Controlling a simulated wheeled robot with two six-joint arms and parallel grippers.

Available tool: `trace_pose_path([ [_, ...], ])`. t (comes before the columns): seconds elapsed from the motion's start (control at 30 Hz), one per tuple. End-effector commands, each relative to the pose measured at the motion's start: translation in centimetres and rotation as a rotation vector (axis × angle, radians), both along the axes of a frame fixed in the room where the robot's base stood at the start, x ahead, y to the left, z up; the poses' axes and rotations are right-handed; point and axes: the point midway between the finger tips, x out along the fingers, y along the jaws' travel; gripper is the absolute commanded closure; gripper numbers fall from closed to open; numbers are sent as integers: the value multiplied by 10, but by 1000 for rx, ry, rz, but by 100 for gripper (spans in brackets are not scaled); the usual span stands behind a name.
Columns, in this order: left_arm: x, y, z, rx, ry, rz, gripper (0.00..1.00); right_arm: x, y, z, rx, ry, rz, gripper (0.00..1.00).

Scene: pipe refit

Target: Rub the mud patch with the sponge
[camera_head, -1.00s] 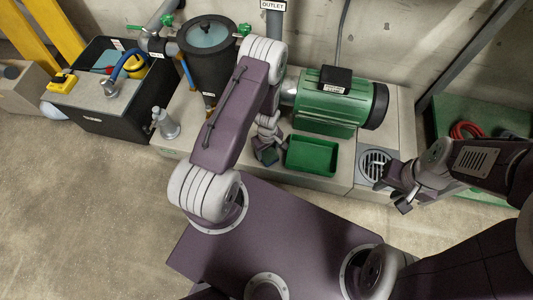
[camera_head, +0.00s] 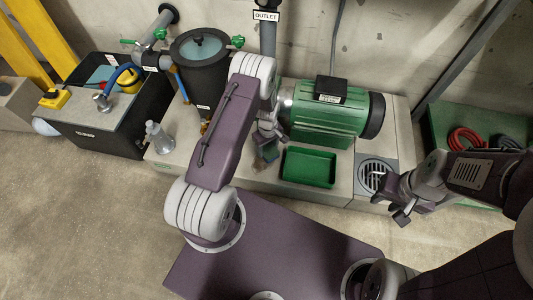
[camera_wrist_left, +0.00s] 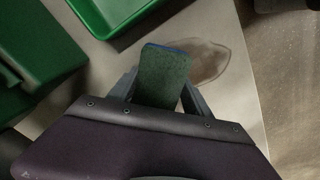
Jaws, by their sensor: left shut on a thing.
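My left gripper (camera_wrist_left: 162,98) is shut on the sponge (camera_wrist_left: 164,72), a dark green pad with a blue edge. The sponge points forward out of the jaws in the left wrist view. The mud patch (camera_wrist_left: 208,62) is a thin brownish stain on the pale plinth top, just beyond and right of the sponge. The sponge overlaps part of it in view; I cannot tell whether they touch. In the head view the left gripper (camera_head: 268,149) is left of the green tray, partly hidden by my arm.
The green tray (camera_head: 309,180) sits in front of the green pump (camera_head: 330,119). A round grate (camera_head: 376,172) is at the right. The plinth edge is close to the patch.

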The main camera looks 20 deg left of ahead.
Motion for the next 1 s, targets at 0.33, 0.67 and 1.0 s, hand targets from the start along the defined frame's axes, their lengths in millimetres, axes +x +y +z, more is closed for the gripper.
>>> trace_pose_path([
  [0.33, -2, 0, -1, 0, 1, 0, 75, 0, 0, 5, 0, 0, 0, 64],
  [0.67, -36, -8, 1, 0, 7, 0, 75, 0, 0, 31, 0, 0, 0, 64],
  [1.0, -50, -12, 1, -1, 8, -1, 75, 0, 0, 41, 0, 0, 0, 64],
])
